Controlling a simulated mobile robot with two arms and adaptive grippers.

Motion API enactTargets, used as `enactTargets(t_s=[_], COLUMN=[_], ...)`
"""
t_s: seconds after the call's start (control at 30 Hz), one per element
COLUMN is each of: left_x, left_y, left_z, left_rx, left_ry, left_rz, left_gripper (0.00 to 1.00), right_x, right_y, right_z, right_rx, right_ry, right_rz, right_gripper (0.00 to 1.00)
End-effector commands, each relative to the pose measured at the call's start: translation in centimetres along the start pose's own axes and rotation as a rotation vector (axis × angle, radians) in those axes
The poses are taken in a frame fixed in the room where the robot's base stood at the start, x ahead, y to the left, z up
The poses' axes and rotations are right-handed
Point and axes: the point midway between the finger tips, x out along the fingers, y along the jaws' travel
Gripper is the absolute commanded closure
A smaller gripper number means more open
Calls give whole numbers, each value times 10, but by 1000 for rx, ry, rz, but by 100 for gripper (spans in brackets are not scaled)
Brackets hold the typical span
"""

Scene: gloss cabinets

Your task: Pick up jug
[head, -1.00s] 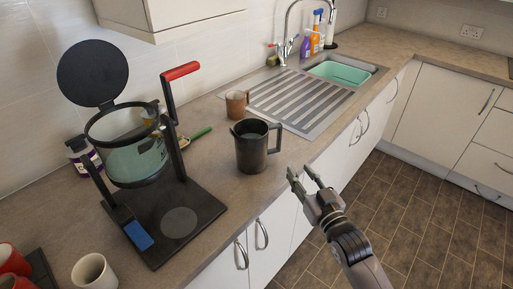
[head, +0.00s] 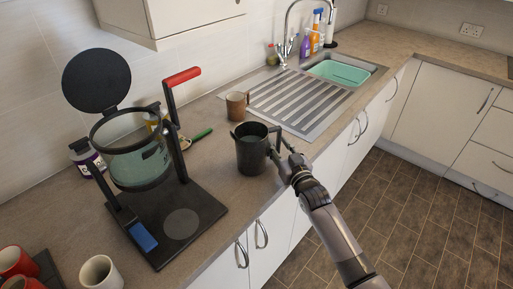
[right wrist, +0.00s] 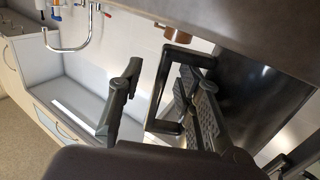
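The jug (head: 250,154) is a dark grey, open-topped vessel with a squared handle. It stands upright on the worktop, between the coffee maker and the sink. My right gripper (head: 280,153) is at the jug's right side, where the handle is, and its fingers partly hide the handle. In the right wrist view the jug's dark body (right wrist: 268,92) fills the right side. Its handle (right wrist: 163,90) lies between my two spread fingers, which look open around it, with a gap on the left finger's side. My left gripper is in neither view.
A brown mug (head: 236,105) stands just behind the jug. The coffee maker (head: 190,222) is to the left, with a red-handled lever. A steel drainer (head: 300,102) and sink lie behind right.

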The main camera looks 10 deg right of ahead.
Motion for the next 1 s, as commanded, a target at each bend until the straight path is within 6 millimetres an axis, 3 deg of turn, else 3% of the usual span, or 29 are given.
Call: enactTargets(t_s=[0.33, 0.8, 1.0], left_x=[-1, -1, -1], left_y=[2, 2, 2], left_z=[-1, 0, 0], left_rx=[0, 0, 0], left_ry=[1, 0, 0], left_rz=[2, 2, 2], left_gripper=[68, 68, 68], right_x=[7, 7, 7], right_y=[0, 0, 0], right_z=[1, 1, 1], right_rx=[0, 0, 0], right_ry=[-1, -1, -1], right_rz=[-1, 0, 0], right_gripper=[68, 99, 100])
